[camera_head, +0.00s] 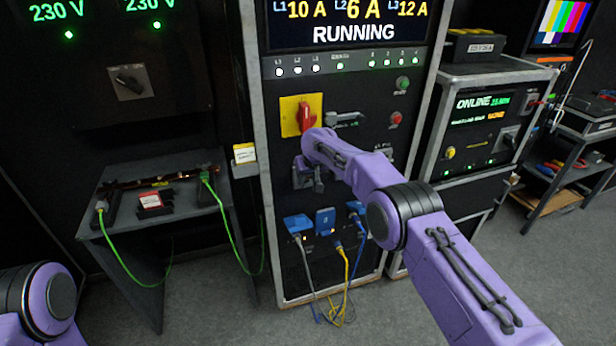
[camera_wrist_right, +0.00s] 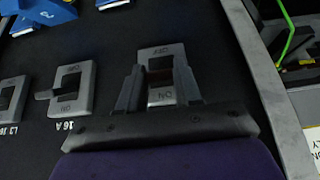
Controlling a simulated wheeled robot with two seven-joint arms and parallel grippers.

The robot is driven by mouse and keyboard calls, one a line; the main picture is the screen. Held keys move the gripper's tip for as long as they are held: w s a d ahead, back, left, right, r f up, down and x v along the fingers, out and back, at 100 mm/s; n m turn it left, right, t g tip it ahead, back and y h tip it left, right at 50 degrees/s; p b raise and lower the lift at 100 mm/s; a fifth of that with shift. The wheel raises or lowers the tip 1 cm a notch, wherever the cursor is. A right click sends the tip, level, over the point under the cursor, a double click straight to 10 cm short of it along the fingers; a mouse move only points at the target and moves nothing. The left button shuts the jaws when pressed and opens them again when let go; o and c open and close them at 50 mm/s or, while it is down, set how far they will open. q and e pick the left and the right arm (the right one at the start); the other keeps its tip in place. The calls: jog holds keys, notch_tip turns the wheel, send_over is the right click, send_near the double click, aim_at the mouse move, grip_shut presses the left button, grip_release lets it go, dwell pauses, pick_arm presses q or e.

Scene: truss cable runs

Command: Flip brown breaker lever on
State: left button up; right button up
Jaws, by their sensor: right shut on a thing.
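The brown breaker lever (camera_wrist_right: 160,70) shows as a small dark reddish-brown piece in the grey breaker plate (camera_wrist_right: 161,95) in the right wrist view. My right gripper (camera_wrist_right: 157,85) has a finger on each side of it and is shut on it. In the head view my right gripper (camera_head: 309,178) is at the cabinet front, below the red rotary switch, and the forearm and gripper hide the brown lever there. Which way the lever is tilted is hard to tell. My left gripper is outside the views; only its arm shows at lower left.
Two more grey breakers (camera_wrist_right: 70,90) sit beside the held one in the right wrist view. The red rotary switch (camera_head: 306,115) on its yellow plate is just above my gripper. Blue plugs (camera_head: 325,221) with hanging cables are below. A side table (camera_head: 110,222) stands left.

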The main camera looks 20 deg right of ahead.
jog(key=o, duration=1.1)
jog(key=shift+w, duration=0.1)
jog(key=shift+c, duration=0.2)
jog(key=b+v, duration=0.2)
jog(key=v, duration=0.8)
jog(key=shift+r, duration=0.3)
